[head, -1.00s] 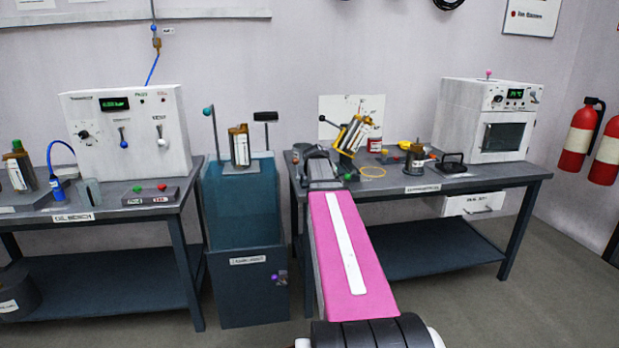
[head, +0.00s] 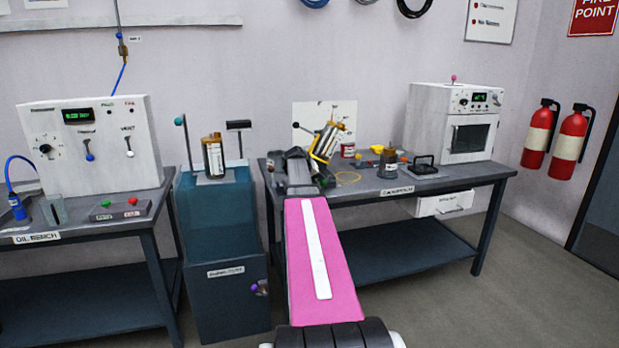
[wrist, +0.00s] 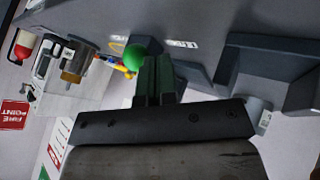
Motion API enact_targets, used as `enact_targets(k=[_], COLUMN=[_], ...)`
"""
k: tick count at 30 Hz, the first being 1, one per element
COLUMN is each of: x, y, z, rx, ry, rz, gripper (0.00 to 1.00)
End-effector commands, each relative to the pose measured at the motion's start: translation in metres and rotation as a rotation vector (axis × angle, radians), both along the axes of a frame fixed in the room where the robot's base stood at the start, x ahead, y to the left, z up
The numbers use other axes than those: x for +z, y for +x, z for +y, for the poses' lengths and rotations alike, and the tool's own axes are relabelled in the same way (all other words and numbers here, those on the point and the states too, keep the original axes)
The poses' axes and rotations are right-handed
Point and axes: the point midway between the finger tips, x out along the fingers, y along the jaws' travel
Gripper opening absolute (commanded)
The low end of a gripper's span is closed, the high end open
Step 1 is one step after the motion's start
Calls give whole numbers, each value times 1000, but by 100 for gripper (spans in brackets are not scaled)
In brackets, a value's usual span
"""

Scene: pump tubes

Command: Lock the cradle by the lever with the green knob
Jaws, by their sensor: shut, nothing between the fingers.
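The green knob (wrist: 134,56) shows in the wrist view, just left of my gripper's fingertips (wrist: 153,62); I cannot tell whether they touch it. Its lever is mostly hidden. My gripper (head: 297,158) is shut and empty, low over the left part of the right bench. In the head view the cradle area holds a tilted cylinder (head: 325,142) with brass-coloured ends, right of my gripper. The cradle itself is partly hidden, and the knob is not clear there.
The right bench (head: 395,184) carries a dark stand (head: 389,171), a black-handled block (head: 424,166) and a white oven (head: 445,124). A teal tank (head: 215,240) stands close on the left, with another cylinder (head: 212,155) on top.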

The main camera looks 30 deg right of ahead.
Motion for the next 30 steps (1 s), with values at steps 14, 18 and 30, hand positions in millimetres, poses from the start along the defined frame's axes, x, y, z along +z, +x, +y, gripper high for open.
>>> enact_targets(k=[14,18,30], x=[-10,-10,-10], y=[3,2,-5], z=[-7,-8,-10], rx=[1,5,72], ry=[0,0,0], rz=[-1,-1,0], gripper=[0,0,0])
